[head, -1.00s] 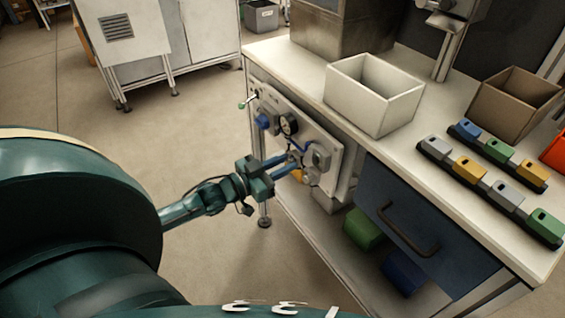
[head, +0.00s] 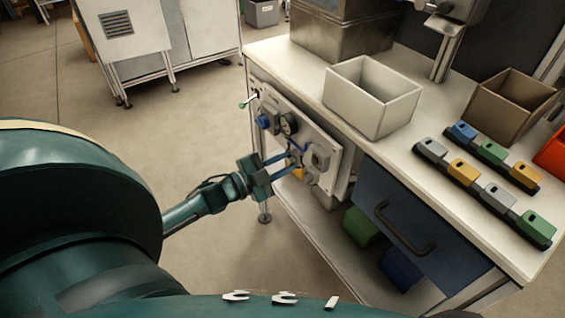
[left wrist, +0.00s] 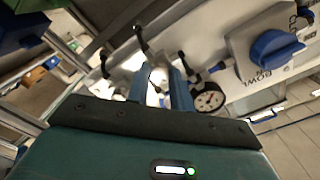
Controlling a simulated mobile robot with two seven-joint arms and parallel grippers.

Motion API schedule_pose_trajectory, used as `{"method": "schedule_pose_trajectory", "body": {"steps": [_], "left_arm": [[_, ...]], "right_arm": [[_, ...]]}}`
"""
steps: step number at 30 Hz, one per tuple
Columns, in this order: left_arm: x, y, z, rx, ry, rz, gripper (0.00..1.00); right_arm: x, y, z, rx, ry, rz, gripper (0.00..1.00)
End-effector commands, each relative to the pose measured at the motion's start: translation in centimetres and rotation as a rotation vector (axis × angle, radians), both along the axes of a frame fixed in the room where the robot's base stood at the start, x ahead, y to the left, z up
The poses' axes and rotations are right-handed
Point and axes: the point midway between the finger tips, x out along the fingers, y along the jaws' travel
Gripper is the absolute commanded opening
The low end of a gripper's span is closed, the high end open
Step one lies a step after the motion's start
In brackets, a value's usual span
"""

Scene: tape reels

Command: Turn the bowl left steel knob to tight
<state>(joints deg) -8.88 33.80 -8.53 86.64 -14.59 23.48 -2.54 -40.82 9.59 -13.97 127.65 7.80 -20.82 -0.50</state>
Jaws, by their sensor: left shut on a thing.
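The grey control panel (head: 328,182) is upright on the bench's side. My left gripper (head: 293,161) reaches it from the left, its blue fingers pointing at the panel's lower middle. In the left wrist view the two fingers (left wrist: 160,82) are closed around a small bright piece, the steel knob (left wrist: 153,84); the fingers hide most of it, and its angle cannot be read. A blue knob (left wrist: 272,52) on a grey plate marked BOWL sits to the right in that view, apart from the fingers. It also shows in the head view (head: 264,121). My right gripper is not in view.
A round gauge (left wrist: 208,98) stands close beside the fingers; it also shows in the head view (head: 288,124). A grey box (head: 319,157) and an orange part (head: 298,174) are near them. A white bin (head: 372,98) stands on the benchtop. The floor left of the panel is clear.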

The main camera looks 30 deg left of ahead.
Motion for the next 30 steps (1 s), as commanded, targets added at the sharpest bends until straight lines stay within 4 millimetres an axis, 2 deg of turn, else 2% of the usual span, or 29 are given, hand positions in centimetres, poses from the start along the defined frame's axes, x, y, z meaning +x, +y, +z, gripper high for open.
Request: {"method": "schedule_pose_trajectory", "body": {"steps": [9, 21, 22, 30], "left_arm": [[-0.04, -0.04, -0.01, 0.069, -0.029, -0.001, 0.0], [-0.03, -0.04, -0.01, 0.074, -0.031, -0.001, 0.0], [-0.03, -0.04, -0.01, 0.074, -0.031, -0.001, 0.23], [-0.02, -0.03, -0.01, 0.073, -0.031, -0.001, 0.44]], "right_arm": [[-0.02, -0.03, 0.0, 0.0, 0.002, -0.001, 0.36], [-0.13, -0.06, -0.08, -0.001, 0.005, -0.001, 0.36], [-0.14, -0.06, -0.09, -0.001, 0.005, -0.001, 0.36], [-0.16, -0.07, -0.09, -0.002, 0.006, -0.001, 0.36]]}}
